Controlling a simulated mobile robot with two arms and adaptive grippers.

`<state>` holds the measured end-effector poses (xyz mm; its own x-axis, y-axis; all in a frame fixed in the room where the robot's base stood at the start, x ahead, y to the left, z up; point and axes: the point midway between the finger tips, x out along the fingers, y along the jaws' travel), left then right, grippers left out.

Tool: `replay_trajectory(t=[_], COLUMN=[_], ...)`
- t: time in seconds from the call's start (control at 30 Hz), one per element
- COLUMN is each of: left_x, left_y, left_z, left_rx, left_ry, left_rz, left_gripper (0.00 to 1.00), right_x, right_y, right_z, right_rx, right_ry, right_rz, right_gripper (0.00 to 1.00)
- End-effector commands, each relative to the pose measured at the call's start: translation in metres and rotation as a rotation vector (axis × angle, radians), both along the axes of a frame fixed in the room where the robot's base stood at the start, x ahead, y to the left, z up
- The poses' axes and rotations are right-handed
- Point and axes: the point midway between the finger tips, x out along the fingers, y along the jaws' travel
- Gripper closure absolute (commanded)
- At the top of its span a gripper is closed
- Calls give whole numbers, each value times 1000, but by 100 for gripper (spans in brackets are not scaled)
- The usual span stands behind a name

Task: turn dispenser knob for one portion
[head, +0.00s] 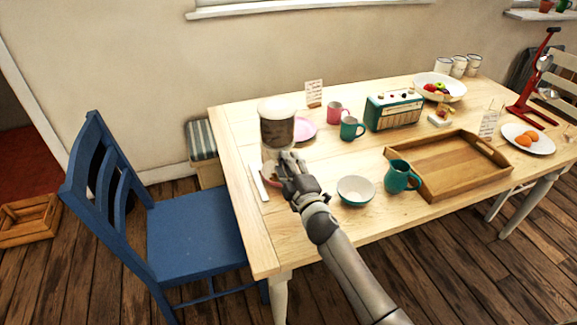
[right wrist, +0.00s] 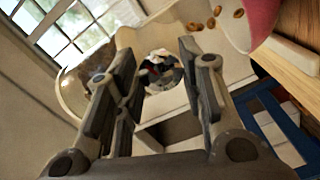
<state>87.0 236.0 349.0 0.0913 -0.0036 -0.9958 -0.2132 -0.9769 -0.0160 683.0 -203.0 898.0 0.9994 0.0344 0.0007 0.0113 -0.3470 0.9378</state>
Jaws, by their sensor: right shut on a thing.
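The dispenser (head: 277,128) stands near the left end of the wooden table, with a pale lid and a clear hopper of dark brown contents. My right gripper (head: 284,163) is at its lower front and hides part of it. In the right wrist view, the fingers (right wrist: 158,75) stand on either side of a round shiny knob (right wrist: 160,73) on the pale dispenser body, and the gripper is shut on it. A reddish bowl (head: 269,178) shows partly beside my gripper. In the right wrist view, several brown pieces lie by the pink bowl (right wrist: 262,16). My left gripper is out of view.
A white strip (head: 258,182) lies at the left table edge. Right of my arm are a teal-and-white bowl (head: 356,190), a teal jug (head: 400,177) and a wooden tray (head: 450,165). A pink plate (head: 305,131) and two mugs stand behind. A blue chair (head: 190,235) is left.

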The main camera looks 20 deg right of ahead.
Motion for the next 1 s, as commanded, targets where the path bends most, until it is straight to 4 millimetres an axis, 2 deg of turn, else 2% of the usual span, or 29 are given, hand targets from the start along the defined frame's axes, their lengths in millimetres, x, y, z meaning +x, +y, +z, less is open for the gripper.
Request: replay_trajectory(t=[0.6, 1.0], left_x=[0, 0], left_y=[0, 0], left_z=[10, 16], left_rx=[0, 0], left_ry=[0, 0], left_rz=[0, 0], left_gripper=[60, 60], right_x=[0, 0], right_y=[1, 2], right_z=[-2, -4], right_rx=[569, 791], right_ry=[23, 30], right_rz=[-3, -3], right_gripper=[88, 88])
